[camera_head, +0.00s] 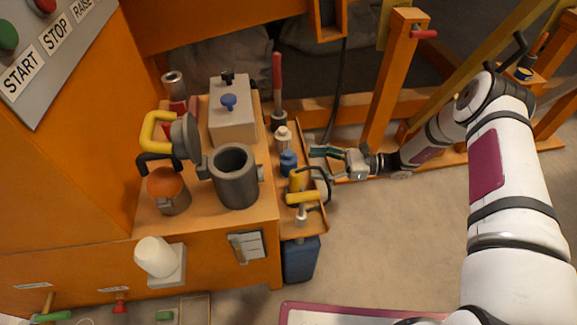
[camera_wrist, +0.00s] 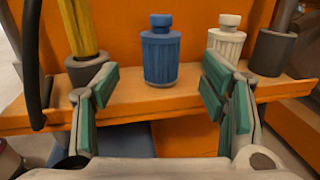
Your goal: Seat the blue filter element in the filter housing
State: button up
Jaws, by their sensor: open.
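The blue filter element (camera_head: 289,162) stands upright on a narrow orange side shelf. It is ribbed with a small cap, and in the wrist view the blue filter element (camera_wrist: 160,52) stands beyond the gap between my fingers. My gripper (camera_head: 321,152) is open and empty, just right of the shelf; in the wrist view my gripper (camera_wrist: 162,100) shows its green finger pads apart, touching nothing. The filter housing (camera_head: 236,180) is a dark grey open cylinder on the orange bench, left of the shelf. Its hinged lid (camera_head: 185,137) stands swung open at its upper left.
A white filter (camera_wrist: 228,38) stands right of the blue one in the wrist view. A yellow-handled tool (camera_wrist: 84,35) stands left of it. A blue bin (camera_head: 299,260) is below the shelf. An orange post (camera_head: 390,90) rises behind my arm. The floor at right is clear.

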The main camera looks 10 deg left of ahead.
aim_at(289, 163)
jog(key=shift+s+a+f+b, duration=0.15)
jog(key=shift+a+b, duration=0.4)
jog(key=shift+a, duration=1.55)
jog(key=shift+s+a+f+b, duration=0.1)
jog(key=shift+a+b, duration=0.4)
jog(key=shift+a, duration=1.6)
jog(key=c, duration=1.3)
